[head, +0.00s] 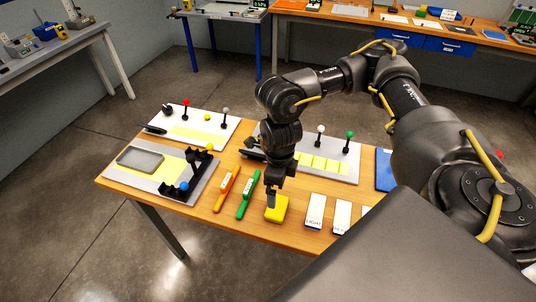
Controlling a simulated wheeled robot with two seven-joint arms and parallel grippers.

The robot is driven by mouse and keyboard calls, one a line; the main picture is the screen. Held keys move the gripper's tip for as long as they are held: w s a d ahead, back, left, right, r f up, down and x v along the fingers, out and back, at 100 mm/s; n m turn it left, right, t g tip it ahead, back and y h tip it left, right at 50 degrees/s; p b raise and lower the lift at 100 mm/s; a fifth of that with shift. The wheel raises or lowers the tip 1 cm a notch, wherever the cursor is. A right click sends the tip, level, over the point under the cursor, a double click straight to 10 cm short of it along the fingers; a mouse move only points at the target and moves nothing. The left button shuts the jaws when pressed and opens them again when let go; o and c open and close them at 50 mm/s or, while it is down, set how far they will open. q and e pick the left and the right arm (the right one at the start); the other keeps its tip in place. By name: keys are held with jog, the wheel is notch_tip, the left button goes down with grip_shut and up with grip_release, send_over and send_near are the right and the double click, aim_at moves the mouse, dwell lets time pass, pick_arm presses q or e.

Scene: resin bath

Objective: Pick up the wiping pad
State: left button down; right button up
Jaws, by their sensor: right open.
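The wiping pad looks to be the small yellow block (277,209) near the front middle of the wooden table (243,222). My right gripper (271,203) points down at the pad's upper left part, and its fingers hide a little of it. The gripper is open. I cannot tell whether the fingers touch the pad. My left gripper is not in view.
An orange tool (227,189) and a green tool (248,194) lie left of the pad. White labelled blocks (315,211) stand to its right. A grey board (196,189) with a tray (140,158) is at the left. Boards with knobbed levers (347,143) are behind.

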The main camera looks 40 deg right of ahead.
aim_at(277, 206)
jog(key=shift+s+f, duration=0.25)
jog(key=shift+f, duration=0.3)
jog(key=shift+s+f, duration=0.2)
jog(key=shift+f, duration=0.35)
notch_tip(277, 206, down, 2)
jog(key=shift+w+d+f, duration=0.1)
jog(key=shift+f, duration=0.1)
jog(key=shift+w+f, duration=0.1)
jog(key=shift+f, duration=0.3)
jog(key=shift+f+p, duration=0.15)
jog(key=shift+p, duration=0.15)
notch_tip(277, 206, down, 4)
jog(key=shift+r+p, duration=0.15)
jog(key=shift+p, duration=0.65)
jog(key=shift+f, duration=0.55)
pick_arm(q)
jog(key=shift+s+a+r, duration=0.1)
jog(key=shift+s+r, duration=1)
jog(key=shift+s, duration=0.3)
pick_arm(e)
jog(key=shift+a, duration=0.2)
jog(key=c, duration=0.9)
